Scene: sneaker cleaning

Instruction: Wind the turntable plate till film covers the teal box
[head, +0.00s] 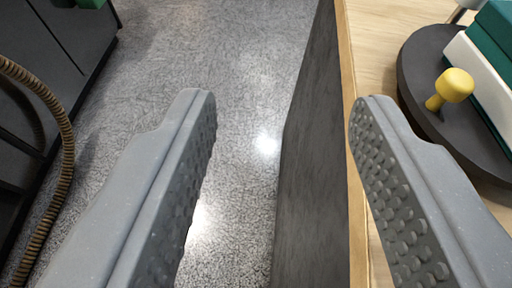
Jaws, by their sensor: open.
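The dark round turntable plate (418,92) lies on the wooden table at the right, cut off by the frame edge. A yellow knob (453,88) stands up near its left rim. The teal box (494,38) sits on the plate at the upper right, with a white layer (473,66) along its side; only a corner shows. My gripper (277,100) is open and empty, its two grey studded fingers wide apart. The left finger is above the floor, and the right finger overlaps the table edge, left of the plate and knob.
The wooden table (372,42) has a pale edge and a dark side panel (318,150). Speckled grey floor (235,45) fills the middle and is clear. A dark cabinet (62,35) stands at the left, with a ribbed brown hose (67,150) and a green object (91,3) near it.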

